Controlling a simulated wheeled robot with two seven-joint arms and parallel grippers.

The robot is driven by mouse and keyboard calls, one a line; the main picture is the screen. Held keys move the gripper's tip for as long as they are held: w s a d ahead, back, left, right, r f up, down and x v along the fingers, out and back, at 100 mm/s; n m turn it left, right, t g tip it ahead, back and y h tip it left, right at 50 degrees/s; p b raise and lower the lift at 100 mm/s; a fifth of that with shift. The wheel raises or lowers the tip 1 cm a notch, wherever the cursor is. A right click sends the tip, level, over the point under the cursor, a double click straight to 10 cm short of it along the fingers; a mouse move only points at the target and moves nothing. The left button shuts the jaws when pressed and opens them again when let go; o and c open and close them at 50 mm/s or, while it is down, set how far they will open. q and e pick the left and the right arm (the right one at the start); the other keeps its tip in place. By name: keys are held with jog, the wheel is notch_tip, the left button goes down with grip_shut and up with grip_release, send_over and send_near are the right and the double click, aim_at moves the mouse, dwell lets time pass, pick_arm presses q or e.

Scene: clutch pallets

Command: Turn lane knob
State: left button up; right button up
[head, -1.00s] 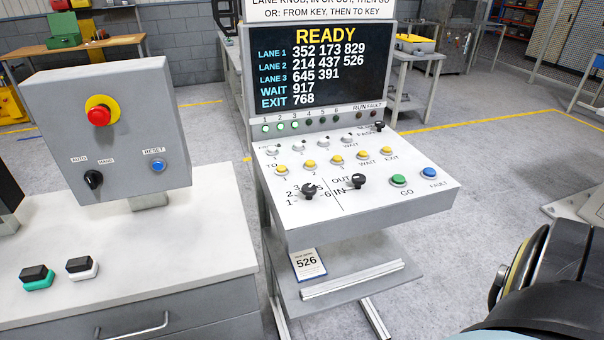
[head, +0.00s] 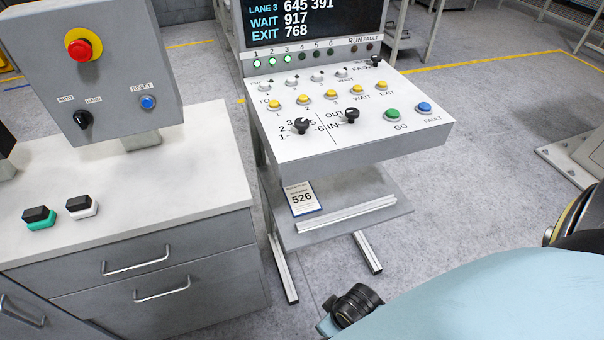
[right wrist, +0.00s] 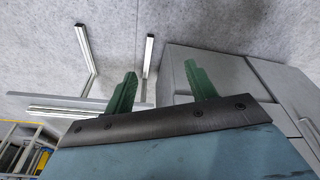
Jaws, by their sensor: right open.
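The lane knob (head: 301,126) is a black knob on the sloped white control panel (head: 400,138), ringed by printed lane numbers. A second black knob (head: 349,116) stands to its right by the OUT and IN labels. In the right wrist view my right gripper (right wrist: 163,82) shows two green fingers spread apart with nothing between them. Its fingers do not show in the head view, where only my right arm fills the lower right, well below and in front of the panel. My left gripper is in neither view.
A grey cabinet (head: 190,245) with drawers stands left of the console and carries a grey box (head: 100,80) with a red stop button. Below the panel a shelf (head: 365,215) holds a card (head: 302,198) marked 526. Open floor lies in front of the console.

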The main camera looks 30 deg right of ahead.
jog(key=w+r+t, duration=0.1)
jog(key=w+r, duration=0.2)
jog(key=r, duration=0.4)
jog(key=w+r+t, duration=0.2)
jog(key=r, duration=0.6)
jog(key=w+a+r+n+t, duration=0.2)
jog(key=w+r+t, duration=0.3)
jog(key=w+r, duration=0.45)
jog(key=w+a+r+n+t, duration=0.2)
jog(key=w+r+t, duration=0.3)
jog(key=w+r, duration=0.4)
jog(key=w+a+r+n+y, duration=0.7)
jog(key=a+r+n+y, duration=0.5)
jog(key=n+y, duration=0.3)
jog(key=n+g+h, duration=1)
jog(key=g+h, duration=0.5)
jog(key=g, duration=0.1)
send_near(302, 121)
notch_tip(302, 121, down, 9)
jog(key=shift+s+a+r, duration=0.1)
jog(key=shift+s+r, duration=0.05)
